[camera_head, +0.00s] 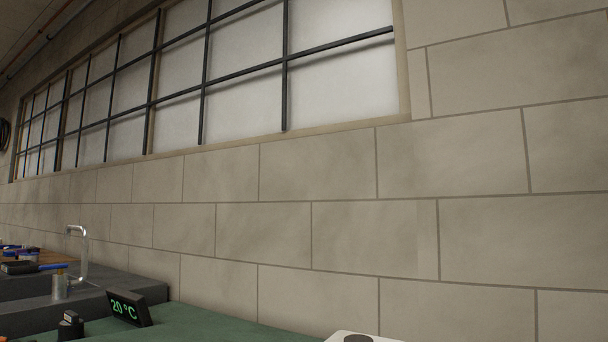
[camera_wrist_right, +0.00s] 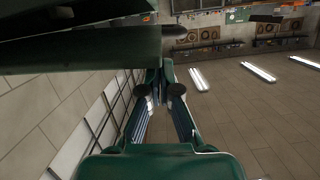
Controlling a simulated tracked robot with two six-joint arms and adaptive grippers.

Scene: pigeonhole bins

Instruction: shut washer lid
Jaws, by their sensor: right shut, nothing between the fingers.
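No washer lid can be made out for sure in either view. In the head view only the top of a white object (camera_head: 345,337) with a dark round part shows at the bottom edge; I cannot tell whether it is the washer. My right gripper (camera_wrist_right: 160,91) shows in the right wrist view, green with dark fingertips. It is shut with nothing held, and no object is seen touching its tips. My left gripper is in neither view.
A green worktop (camera_head: 215,327) runs along a block wall (camera_head: 310,180). On it stands a 20 °C display (camera_head: 128,307); a tap (camera_head: 82,255) is further left. In the right wrist view a large dark slab (camera_wrist_right: 70,58) fills the upper left, close to the gripper.

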